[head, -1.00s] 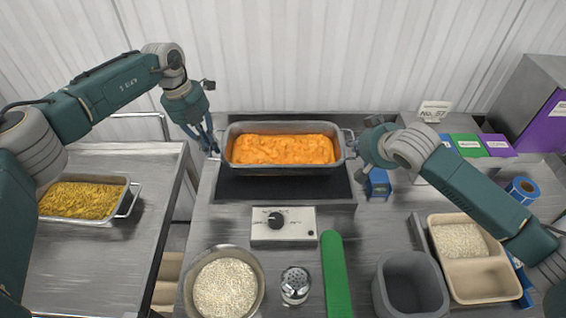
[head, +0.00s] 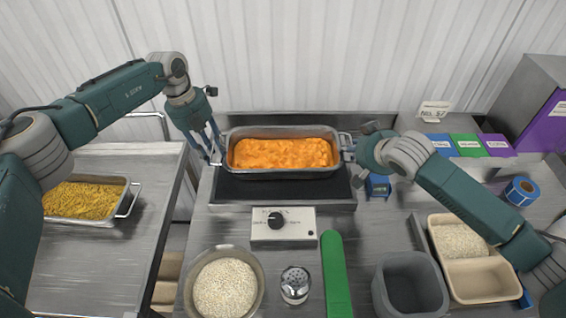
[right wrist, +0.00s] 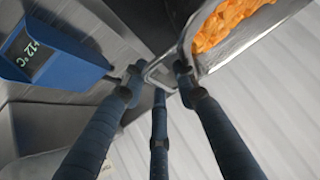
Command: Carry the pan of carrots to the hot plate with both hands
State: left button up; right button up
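The pan of carrots (head: 285,172) is a grey rectangular pan full of orange carrots (head: 284,153). It is level over the dark hot plate (head: 285,191) and appears to rest on it. My left gripper (head: 213,157) is at the pan's left handle, its fingers spread apart. In the right wrist view, my right gripper's fingertips (right wrist: 160,82) stand apart around the metal handle (right wrist: 160,73).
A blue thermometer (right wrist: 55,55) stands close to my right fingers. The control box (head: 283,227) is in front of the hot plate. A rice bowl (head: 225,250), shaker (head: 295,284) and grey bin (head: 410,285) stand nearer. A pan of yellow food (head: 82,200) is on the left table.

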pick_arm(q)
jog(key=shift+a+r, duration=0.1)
jog(key=shift+r, duration=0.1)
pick_arm(e)
jog(key=shift+d, duration=0.15)
pick_arm(q)
notch_tip(320, 180, up, 11)
jog(key=a, duration=0.2)
jog(key=shift+r, duration=0.2)
pick_arm(e)
jog(key=v, duration=1.2)
pick_arm(q)
jog(key=shift+a, duration=0.1)
pick_arm(e)
jog(key=shift+s, duration=0.1)
